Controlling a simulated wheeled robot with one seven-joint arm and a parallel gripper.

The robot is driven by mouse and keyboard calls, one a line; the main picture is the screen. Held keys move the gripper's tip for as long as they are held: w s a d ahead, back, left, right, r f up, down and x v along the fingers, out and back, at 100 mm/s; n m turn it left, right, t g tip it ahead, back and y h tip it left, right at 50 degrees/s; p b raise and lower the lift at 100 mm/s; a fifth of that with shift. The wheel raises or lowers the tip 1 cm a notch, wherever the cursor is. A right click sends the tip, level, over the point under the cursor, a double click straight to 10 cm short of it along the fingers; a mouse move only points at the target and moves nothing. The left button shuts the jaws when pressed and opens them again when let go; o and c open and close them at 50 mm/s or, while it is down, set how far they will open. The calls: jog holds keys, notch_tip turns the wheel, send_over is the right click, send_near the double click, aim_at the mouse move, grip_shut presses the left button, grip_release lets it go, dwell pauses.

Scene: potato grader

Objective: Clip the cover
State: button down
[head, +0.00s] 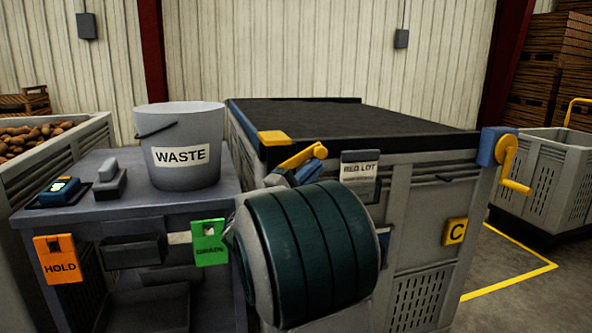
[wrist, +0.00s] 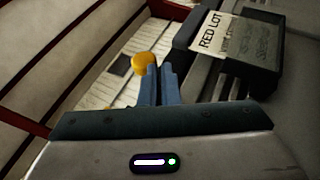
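The dark cover (head: 350,112) lies flat over the top of the large grey bin marked C (head: 420,215). A yellow lever (head: 300,155) with a rounded end stands at the bin's near left corner, close to a yellow corner piece (head: 273,138). My gripper (head: 312,172) is just below the lever's rounded end. In the wrist view my gripper (wrist: 160,68) has its blue fingers close together with nothing seen between them. The yellow knob (wrist: 144,62) shows just left of the fingertips, partly behind the left finger. I cannot tell whether they touch.
A RED LOT tag (head: 359,168) on a dark holder is right of my gripper; the tag also shows in the wrist view (wrist: 218,38). A blue crank unit (head: 492,147) with a yellow handle is at the right corner. A WASTE bucket (head: 182,165) stands on the left bench (head: 135,205).

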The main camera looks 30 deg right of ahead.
jog(key=s+a+f, duration=0.3)
jog(key=a+f, duration=0.2)
jog(key=f, duration=0.5)
jog(key=shift+s+a+f, duration=0.2)
jog(key=shift+a, duration=0.2)
